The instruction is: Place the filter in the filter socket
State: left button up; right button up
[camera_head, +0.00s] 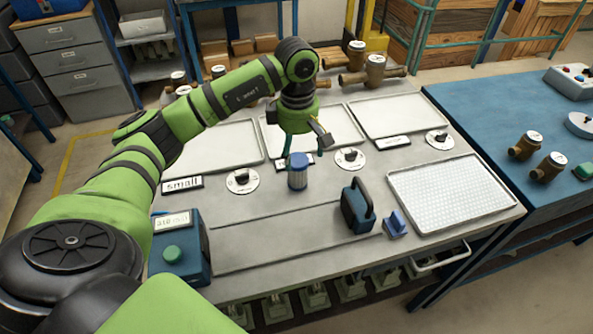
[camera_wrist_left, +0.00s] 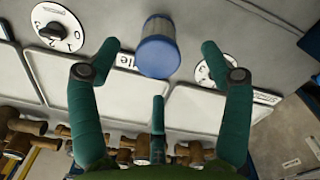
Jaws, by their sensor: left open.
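The filter appears to be the small cylinder with a blue cap and pale body (camera_head: 298,172), standing upright on the grey bench between two dials. It also shows in the left wrist view (camera_wrist_left: 159,47), at top centre. My left gripper (camera_head: 305,142) is open and just above and behind the cylinder. In the left wrist view its green fingers (camera_wrist_left: 158,58) are spread to either side of the cylinder, with a third finger below; none visibly grips it. I cannot pick out the filter socket for certain. My right gripper is not in view.
A dark box with a handle (camera_head: 357,208) and a small blue block (camera_head: 396,224) stand right of the cylinder. A blue box with a green button (camera_head: 181,250) is at front left. A mesh tray (camera_head: 452,195) lies at right. Brass meters (camera_head: 375,70) stand at the back.

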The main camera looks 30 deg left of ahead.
aim_at(299, 159)
pick_arm(q)
jog(key=shift+w+a+f, duration=0.1)
jog(key=shift+a+f, duration=0.2)
jog(key=shift+f, duration=0.55)
jog(key=shift+w+f, duration=0.25)
notch_tip(299, 159, down, 2)
jog(key=shift+w+d+f+p, duration=0.1)
jog(key=shift+f+p, duration=0.05)
jog(key=shift+p, duration=0.8)
jog(key=f+p, duration=0.1)
jog(key=f, duration=0.2)
jog(key=shift+s+a+f+p, duration=0.2)
jog(key=shift+f+p, duration=0.1)
jog(key=shift+p, duration=0.05)
jog(key=shift+w+f, duration=0.15)
jog(key=shift+f, duration=0.2)
jog(key=c, duration=1.4)
jog(key=shift+c, duration=0.4)
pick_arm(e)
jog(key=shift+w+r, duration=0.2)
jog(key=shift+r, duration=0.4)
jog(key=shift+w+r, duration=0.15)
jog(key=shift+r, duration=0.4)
